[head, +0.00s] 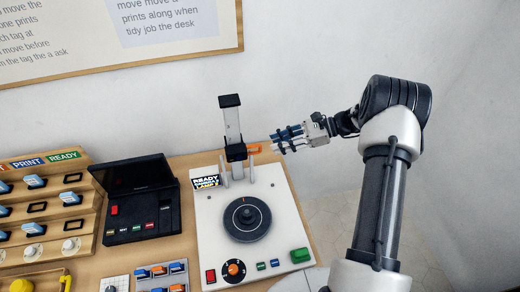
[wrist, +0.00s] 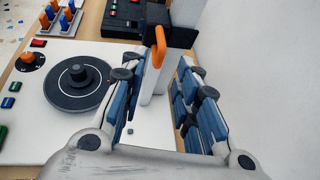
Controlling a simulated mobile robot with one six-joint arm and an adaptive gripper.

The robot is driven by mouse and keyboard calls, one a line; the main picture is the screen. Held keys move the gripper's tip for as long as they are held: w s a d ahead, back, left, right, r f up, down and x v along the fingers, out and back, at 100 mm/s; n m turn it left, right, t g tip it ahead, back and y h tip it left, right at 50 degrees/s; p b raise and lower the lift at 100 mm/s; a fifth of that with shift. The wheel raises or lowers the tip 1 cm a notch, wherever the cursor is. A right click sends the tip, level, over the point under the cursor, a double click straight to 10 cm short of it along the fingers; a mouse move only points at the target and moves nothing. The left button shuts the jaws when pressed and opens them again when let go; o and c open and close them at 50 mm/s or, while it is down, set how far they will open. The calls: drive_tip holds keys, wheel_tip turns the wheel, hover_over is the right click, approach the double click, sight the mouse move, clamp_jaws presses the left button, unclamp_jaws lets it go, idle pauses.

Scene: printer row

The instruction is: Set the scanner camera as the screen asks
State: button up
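The scanner has a white base (head: 222,228) with a dark round turntable (head: 247,219). A pale upright post (head: 231,124) with a black cap stands at its back. A black camera carriage (head: 236,153) sits low on the post, with an orange lever (head: 254,149) pointing right. A small screen (head: 206,182) shows "READY" and a line like "LAMP"; the rest is too small to read. My gripper (head: 275,142) is open and empty, just right of the lever. In the wrist view the lever (wrist: 158,47) is ahead, between the lines of my fingers, without visible contact.
The base's front has a red button (head: 211,275), an orange-marked dial (head: 234,270) and a green button (head: 300,255). A black open-lidded device (head: 140,220) and a wooden rack (head: 40,215) stand left. A wall is close behind; the right side is free.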

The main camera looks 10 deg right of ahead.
sight(260, 147)
drive_tip(key=b+x, duration=0.1)
drive_tip(key=x, duration=0.6)
drive_tip(key=shift+f, duration=0.1)
drive_tip(key=shift+c, duration=0.4)
clamp_jaws()
drive_tip(key=shift+w, duration=0.1)
